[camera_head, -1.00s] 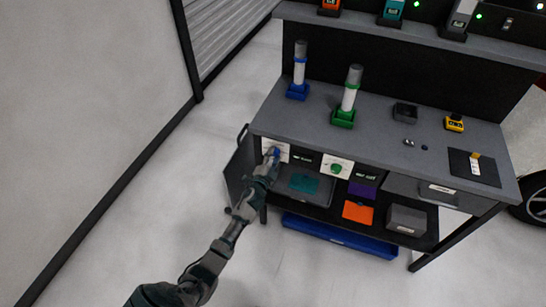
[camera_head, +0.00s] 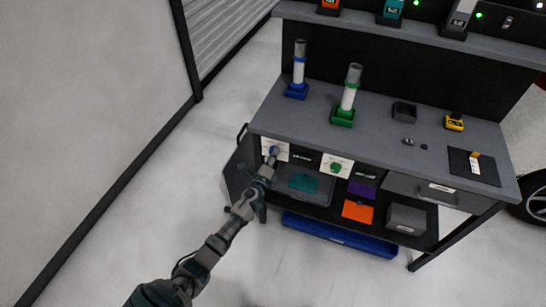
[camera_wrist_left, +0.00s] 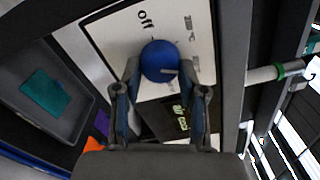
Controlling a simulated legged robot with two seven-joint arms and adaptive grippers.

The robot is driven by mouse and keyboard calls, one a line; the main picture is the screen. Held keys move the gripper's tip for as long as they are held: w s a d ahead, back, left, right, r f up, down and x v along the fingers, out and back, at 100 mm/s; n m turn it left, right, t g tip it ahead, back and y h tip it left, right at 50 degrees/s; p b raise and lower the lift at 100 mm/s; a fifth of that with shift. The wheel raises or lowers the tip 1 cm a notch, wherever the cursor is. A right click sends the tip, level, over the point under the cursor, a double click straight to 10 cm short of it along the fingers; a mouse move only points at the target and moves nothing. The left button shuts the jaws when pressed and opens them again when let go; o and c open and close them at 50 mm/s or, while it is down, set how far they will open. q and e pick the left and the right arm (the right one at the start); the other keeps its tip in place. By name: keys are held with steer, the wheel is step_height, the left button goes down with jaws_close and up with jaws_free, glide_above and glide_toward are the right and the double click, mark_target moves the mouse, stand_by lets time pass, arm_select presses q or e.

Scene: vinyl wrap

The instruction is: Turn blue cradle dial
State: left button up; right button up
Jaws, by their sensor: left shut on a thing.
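The blue dial (camera_head: 273,150) sits on a white panel (camera_head: 281,146) at the front left of the workbench. In the left wrist view the blue dial (camera_wrist_left: 160,61) is a round knob with a pale pointer line toward the right, on the panel marked "Off". My left gripper (camera_head: 269,163) is at the dial, its fingers on either side of it. In the left wrist view my left gripper (camera_wrist_left: 165,80) is shut on the dial. The blue cradle (camera_head: 297,91) stands on the bench top with a grey-white cylinder (camera_head: 300,65) upright in it. My right gripper is out of view.
A green dial (camera_head: 336,168) and a green cradle (camera_head: 343,117) with its cylinder are to the right. A grey tray (camera_head: 322,184) with a teal sheet lies below the dials. A blue tray (camera_head: 340,236) is under the bench. The floor at left is clear.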

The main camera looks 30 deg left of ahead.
arm_select(q)
steer(key=shift+f+m, duration=0.15)
steer(key=shift+m, duration=0.65)
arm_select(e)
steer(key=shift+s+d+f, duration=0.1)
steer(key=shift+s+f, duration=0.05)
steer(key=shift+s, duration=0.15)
arm_select(q)
steer(key=o, duration=1.1)
steer(key=shift+o, duration=0.2)
steer(key=shift+w+a+f, duration=0.1)
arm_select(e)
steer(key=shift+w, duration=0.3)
